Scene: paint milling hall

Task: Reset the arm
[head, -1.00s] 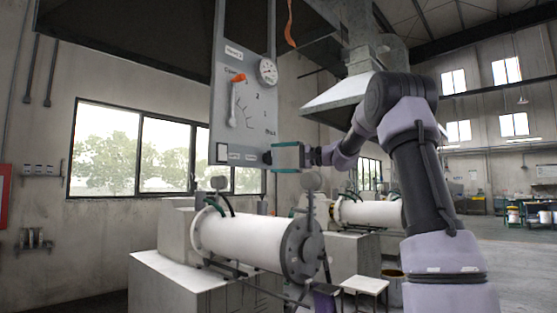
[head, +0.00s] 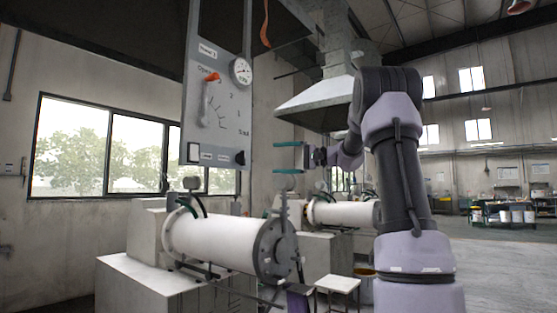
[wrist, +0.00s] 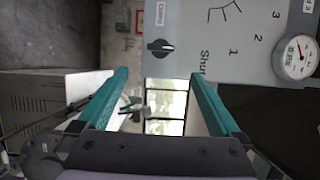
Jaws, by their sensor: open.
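My gripper (head: 288,158) is at the end of my raised arm, just right of a grey control panel (head: 232,110) in the head view. Its two teal fingers are apart, with nothing between them. In the wrist view the open fingers (wrist: 158,88) point toward the far wall and window. The panel (wrist: 225,50) fills the top right there, with a black knob (wrist: 161,48) on it. In the head view the panel carries an orange-tipped lever (head: 207,95) and a round dial gauge (head: 241,71). My gripper is apart from the panel.
A white horizontal mill cylinder (head: 222,242) on a concrete plinth stands below the panel. A second cylinder (head: 345,214) stands behind it. A metal hood (head: 318,105) hangs above and behind my gripper. A small white stool (head: 338,284) stands near my arm. Open floor lies at the right.

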